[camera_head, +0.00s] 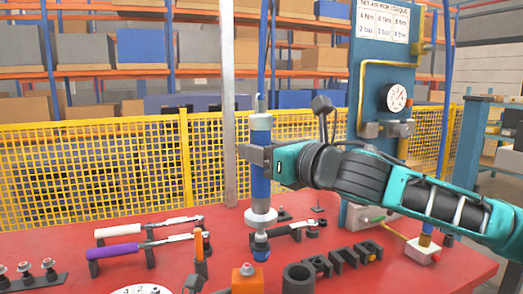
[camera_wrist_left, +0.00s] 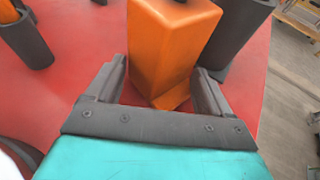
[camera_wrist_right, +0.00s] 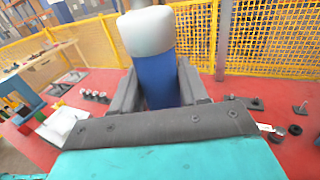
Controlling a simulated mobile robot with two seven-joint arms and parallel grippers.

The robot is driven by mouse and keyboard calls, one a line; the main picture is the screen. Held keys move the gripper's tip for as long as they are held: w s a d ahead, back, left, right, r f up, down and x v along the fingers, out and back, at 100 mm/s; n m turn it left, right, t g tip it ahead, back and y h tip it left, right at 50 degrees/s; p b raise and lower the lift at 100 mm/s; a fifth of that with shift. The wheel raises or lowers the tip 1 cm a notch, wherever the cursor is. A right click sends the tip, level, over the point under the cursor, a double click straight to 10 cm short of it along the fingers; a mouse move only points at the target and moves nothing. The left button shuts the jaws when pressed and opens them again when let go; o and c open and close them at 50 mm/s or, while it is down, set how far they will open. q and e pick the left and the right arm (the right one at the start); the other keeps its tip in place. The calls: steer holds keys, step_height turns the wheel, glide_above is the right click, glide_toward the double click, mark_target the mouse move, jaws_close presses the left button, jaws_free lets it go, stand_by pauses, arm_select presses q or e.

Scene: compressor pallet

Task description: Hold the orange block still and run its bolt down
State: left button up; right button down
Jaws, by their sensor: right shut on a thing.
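The orange block (camera_head: 247,281) stands at the front edge of the head view, with a grey bolt (camera_head: 247,269) on its top. My right gripper (camera_head: 262,157) is shut on the upright blue and white driver (camera_head: 260,185). The driver's lower end is behind the block, slightly right of it. The driver also shows between the fingers in the right wrist view (camera_wrist_right: 155,78).
Purple-handled (camera_head: 118,252) and white-handled (camera_head: 150,226) wrenches rest on the red table (camera_head: 60,240) at left. Dark blocks and a hollow cylinder (camera_head: 298,276) stand right of the orange block. A blue gauge panel (camera_head: 375,80) stands behind my right arm.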

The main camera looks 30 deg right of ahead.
mark_target(260, 126)
arm_select(q)
steer(key=c, duration=1.1)
arm_select(e)
steer(key=shift+r, duration=0.15)
arm_select(q)
steer(key=shift+o, duration=0.2)
arm_select(e)
steer(key=shift+r, duration=0.1)
steer(key=shift+a+r, duration=0.25)
steer(key=shift+r, duration=0.5)
steer(key=shift+a+r, duration=0.25)
steer(key=shift+r, duration=0.45)
steer(key=shift+a+r, duration=0.25)
steer(key=shift+r, duration=0.5)
steer(key=shift+f, duration=0.1)
steer(key=shift+f, duration=1.85)
